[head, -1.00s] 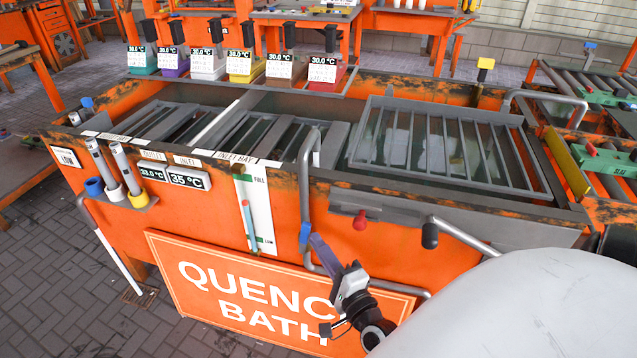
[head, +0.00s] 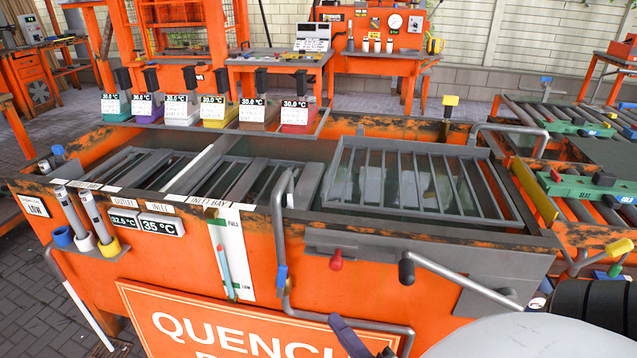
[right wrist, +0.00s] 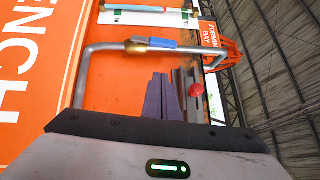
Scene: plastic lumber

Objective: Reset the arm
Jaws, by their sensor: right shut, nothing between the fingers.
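My right gripper (head: 345,335) shows at the bottom edge of the head view, in front of the orange quench bath (head: 190,250). My left gripper is not in view.
The bath's pipe handle (head: 280,215), red knob (head: 336,260) and black-gripped lever (head: 407,270) stick out at the front. A sign (head: 230,325) hangs below. Roller conveyors (head: 575,125) stand at the right. Paved floor (head: 30,300) is clear at the left.

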